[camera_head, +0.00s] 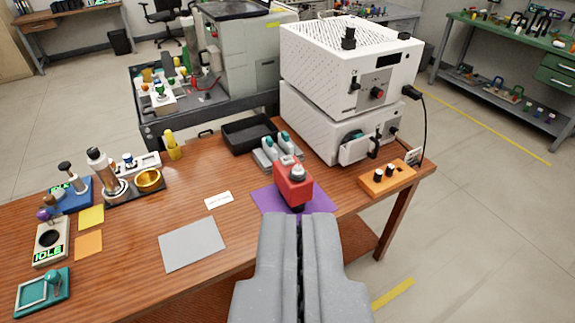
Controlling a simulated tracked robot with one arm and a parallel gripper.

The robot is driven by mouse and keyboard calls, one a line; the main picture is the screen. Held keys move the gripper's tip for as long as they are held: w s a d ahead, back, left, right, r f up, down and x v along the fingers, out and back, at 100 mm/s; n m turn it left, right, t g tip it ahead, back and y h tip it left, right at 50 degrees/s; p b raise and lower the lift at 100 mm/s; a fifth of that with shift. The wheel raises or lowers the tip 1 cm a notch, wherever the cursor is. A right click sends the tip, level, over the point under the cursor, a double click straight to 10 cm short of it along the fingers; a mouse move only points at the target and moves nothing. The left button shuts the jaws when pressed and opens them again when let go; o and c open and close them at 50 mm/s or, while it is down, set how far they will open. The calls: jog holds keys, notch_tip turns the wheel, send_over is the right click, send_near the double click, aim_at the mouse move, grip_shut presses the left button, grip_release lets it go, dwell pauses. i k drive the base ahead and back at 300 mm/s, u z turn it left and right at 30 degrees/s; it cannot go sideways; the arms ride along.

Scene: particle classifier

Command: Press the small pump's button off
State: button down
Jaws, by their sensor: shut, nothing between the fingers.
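A small red device (293,187) with a rounded light grey knob on top stands on a purple mat (265,198) near the table's front edge. It may be the small pump, but I see no label on it, and I cannot tell whether its button is on or off. My gripper (300,222) is shut and empty, its two grey fingers side by side at the bottom centre. In the picture its tips lie just below the red device and overlap the mat's front part. I cannot tell whether they touch anything.
Behind the red device are grey-teal tools (278,150) and a black tray (248,133). Two stacked white instruments (345,75) stand at the back right, with an orange block (387,180) in front. A grey mat (192,244) lies left. Small instruments crowd the far left.

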aim_at(289, 161)
jog(key=k, duration=1.15)
jog(key=u, duration=0.5)
jog(key=i, duration=1.3)
jog(key=z, duration=0.45)
jog(key=i, duration=1.05)
jog(key=z, duration=0.8)
